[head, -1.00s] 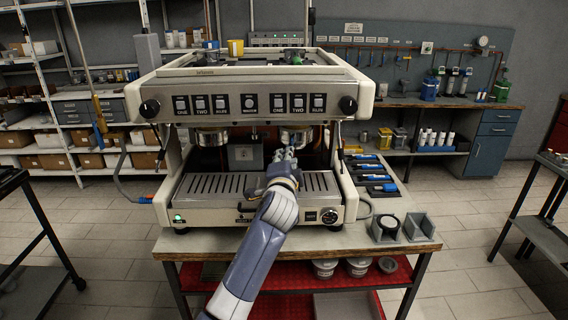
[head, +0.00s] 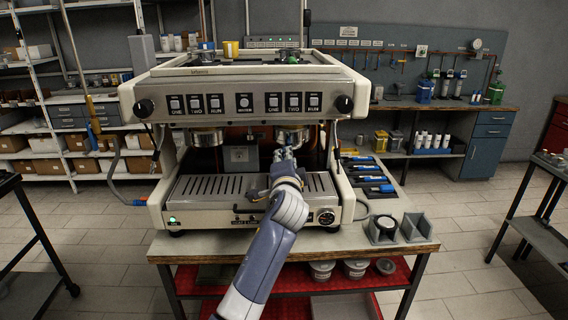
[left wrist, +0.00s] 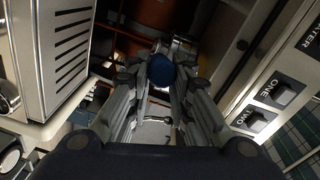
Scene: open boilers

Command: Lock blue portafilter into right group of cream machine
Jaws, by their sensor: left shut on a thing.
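The cream machine (head: 240,75) stands on the bench with two group heads under its front panel. The right group (head: 293,136) is a metal ring above my left gripper (head: 284,154). The left group (head: 206,137) is empty. In the left wrist view my left gripper (left wrist: 162,85) is shut on the blue portafilter (left wrist: 161,70); its round blue handle end shows between the fingers. The portafilter's head is mostly hidden, so I cannot tell how it sits in the group. My right gripper is not in view.
The drip tray (head: 205,185) lies below the groups. Several blue-handled tools (head: 370,175) lie on a dark mat right of the machine. A grey holder (head: 384,229) and an open grey bracket (head: 416,227) stand at the bench's front right corner.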

